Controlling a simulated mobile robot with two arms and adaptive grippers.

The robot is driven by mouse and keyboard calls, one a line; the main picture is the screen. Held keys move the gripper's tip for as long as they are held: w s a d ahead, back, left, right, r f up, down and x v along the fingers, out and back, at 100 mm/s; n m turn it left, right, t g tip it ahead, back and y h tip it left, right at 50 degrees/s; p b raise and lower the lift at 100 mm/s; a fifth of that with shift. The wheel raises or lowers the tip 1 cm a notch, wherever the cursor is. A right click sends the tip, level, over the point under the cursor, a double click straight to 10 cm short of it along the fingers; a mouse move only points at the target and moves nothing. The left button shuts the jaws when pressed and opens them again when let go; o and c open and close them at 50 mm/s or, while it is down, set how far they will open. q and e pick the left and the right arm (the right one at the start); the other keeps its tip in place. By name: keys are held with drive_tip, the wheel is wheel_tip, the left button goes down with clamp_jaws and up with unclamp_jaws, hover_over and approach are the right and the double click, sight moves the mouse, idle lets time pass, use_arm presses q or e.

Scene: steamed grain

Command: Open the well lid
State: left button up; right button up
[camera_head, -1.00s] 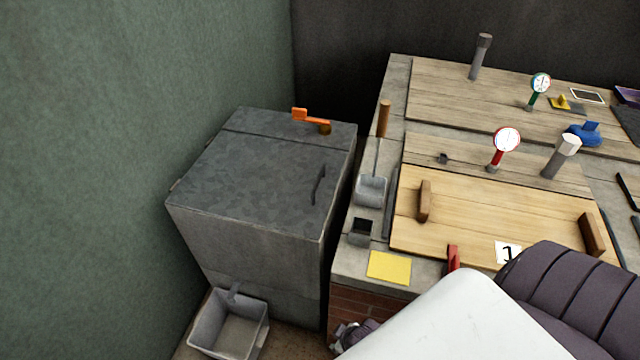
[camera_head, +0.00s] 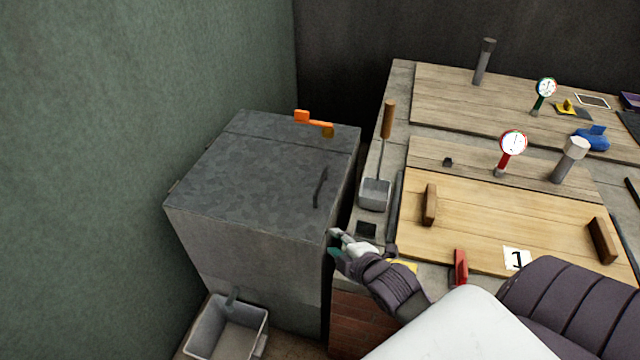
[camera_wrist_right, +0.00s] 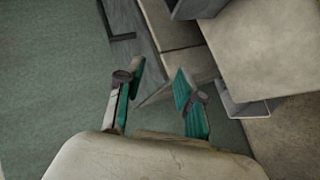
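A grey metal box (camera_head: 255,250) has a dark mottled lid (camera_head: 245,175) that lies flat and shut, with a thin dark handle (camera_head: 320,188) near its right edge. A pale wooden lid (camera_head: 510,220) with two wooden handles and a "1" card lies flat on the counter to the right. My right gripper (camera_head: 335,240) is beside the box's front right corner, apart from the dark handle. In the right wrist view its green fingers (camera_wrist_right: 160,68) are spread with nothing between them. My left gripper is not in view.
A ladle with a wooden handle (camera_head: 387,120), a small dark cup (camera_head: 367,230) and a red clamp-like piece (camera_head: 460,267) are on the counter near my right arm. An orange lever (camera_head: 315,123) sits at the box's back. A grey bin (camera_head: 222,325) stands below the box's front.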

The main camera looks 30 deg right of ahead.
sight(320, 181)
drive_tip(key=w+d+r+n+t, duration=0.4)
drive_tip(key=d+n, duration=0.1)
drive_tip(key=shift+h, duration=0.3)
drive_tip(key=w, duration=0.4)
drive_tip(key=w+d+f, duration=0.1)
drive_tip(key=w, duration=0.4)
drive_tip(key=w+f+b, duration=0.1)
drive_tip(key=w, duration=0.3)
drive_tip(key=shift+w+d+f, duration=0.1)
drive_tip(key=shift+w+d, duration=0.05)
drive_tip(key=shift+d, duration=0.15)
clamp_jaws()
